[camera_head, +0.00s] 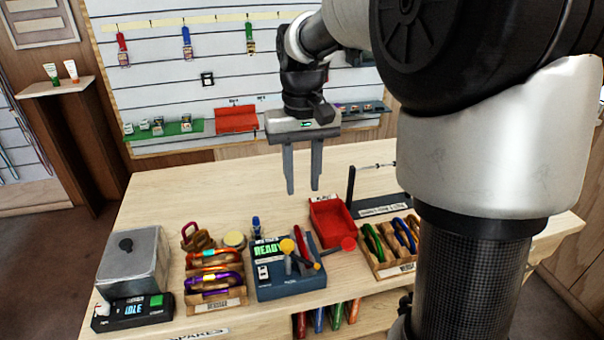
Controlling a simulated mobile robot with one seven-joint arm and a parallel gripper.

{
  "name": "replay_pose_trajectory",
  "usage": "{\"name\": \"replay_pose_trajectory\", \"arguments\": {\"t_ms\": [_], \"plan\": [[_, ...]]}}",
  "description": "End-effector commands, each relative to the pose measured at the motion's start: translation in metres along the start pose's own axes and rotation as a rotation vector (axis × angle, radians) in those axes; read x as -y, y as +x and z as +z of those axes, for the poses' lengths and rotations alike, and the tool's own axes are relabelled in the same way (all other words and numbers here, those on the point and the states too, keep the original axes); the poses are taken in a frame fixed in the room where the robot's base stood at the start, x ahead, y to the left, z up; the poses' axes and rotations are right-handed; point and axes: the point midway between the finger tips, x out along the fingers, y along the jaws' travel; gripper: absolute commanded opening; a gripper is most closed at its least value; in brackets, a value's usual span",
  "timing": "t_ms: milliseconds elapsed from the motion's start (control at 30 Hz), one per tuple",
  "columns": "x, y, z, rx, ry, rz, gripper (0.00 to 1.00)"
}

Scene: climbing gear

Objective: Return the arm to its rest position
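My gripper (303,190) hangs above the back part of the wooden workbench (180,190), fingers pointing down. The two fingers stand apart with nothing visible between them. My arm reaches in from the right and bends down to the gripper. The gripper is behind the red tray (331,221) in the picture, apart from it.
A blue station (290,282) reading READY stands mid-bench. Left are a wooden rack (216,302) with carabiners and a metal box (133,262). Right is another carabiner rack (392,268), near a thin black post (350,187). A slatted wall holds hanging gear. The bench's back left is clear.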

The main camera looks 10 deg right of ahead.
Motion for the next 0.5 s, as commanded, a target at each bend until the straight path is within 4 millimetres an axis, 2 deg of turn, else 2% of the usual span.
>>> {"name": "replay_pose_trajectory", "arguments": {"t_ms": [133,233,400,500], "plan": [[0.0,-0.015,0.008,-0.022,-0.001,0.004,0.3],[0.001,-0.032,0.03,-0.076,-0.001,0.013,0.3],[0.0,-0.062,0.09,-0.223,-0.001,0.026,0.3],[0.0,-0.068,0.125,-0.311,0.0,0.024,0.3]]}}
